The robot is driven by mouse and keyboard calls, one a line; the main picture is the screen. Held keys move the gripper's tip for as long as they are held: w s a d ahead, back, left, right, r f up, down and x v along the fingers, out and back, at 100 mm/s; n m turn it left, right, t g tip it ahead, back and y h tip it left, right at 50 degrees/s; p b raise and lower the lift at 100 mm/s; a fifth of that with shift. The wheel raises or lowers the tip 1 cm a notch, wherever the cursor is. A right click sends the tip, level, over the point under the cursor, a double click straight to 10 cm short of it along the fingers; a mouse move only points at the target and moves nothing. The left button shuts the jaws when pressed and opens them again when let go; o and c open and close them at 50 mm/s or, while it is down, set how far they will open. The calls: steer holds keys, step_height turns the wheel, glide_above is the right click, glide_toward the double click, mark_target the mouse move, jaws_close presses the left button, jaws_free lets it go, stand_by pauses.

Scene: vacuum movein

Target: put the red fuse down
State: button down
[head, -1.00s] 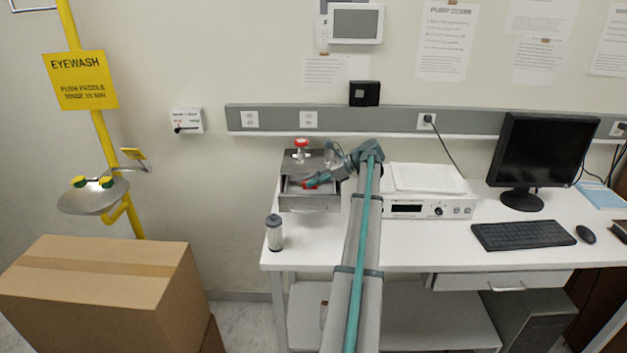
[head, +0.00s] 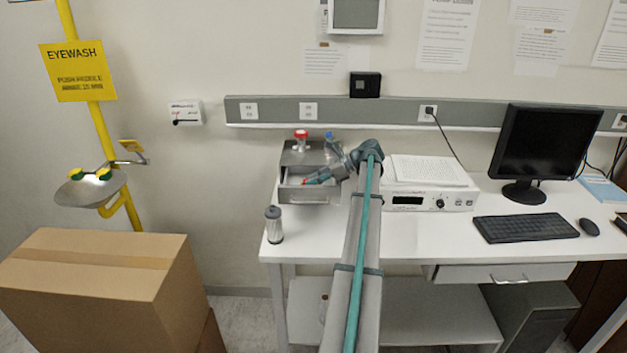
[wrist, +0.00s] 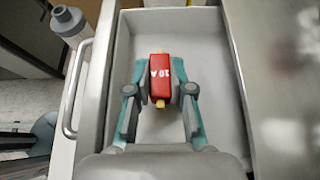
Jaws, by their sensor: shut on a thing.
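The red fuse (wrist: 160,78), marked "10 A" with gold end caps, lies between the two fingertips of my gripper (wrist: 160,92) in the wrist view. My gripper is shut on it from both sides. Both are over or inside the open grey drawer (wrist: 215,35), whose pale floor shows around them. I cannot tell whether the fuse touches the floor. In the head view my gripper (head: 316,179) reaches into the drawer (head: 309,197) from the right, with a bit of the red fuse (head: 305,181) at its tip.
The drawer belongs to a metal box (head: 296,157) with a red-capped item (head: 301,139) and a blue-capped bottle (head: 329,141) on or behind it. A grey canister (head: 273,225) stands in front on the white bench. An instrument (head: 430,201) with papers is at right.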

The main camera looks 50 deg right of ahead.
steer(key=shift+f, duration=0.55)
steer(key=c, duration=0.9)
jaws_free()
steer(key=shift+c, duration=0.2)
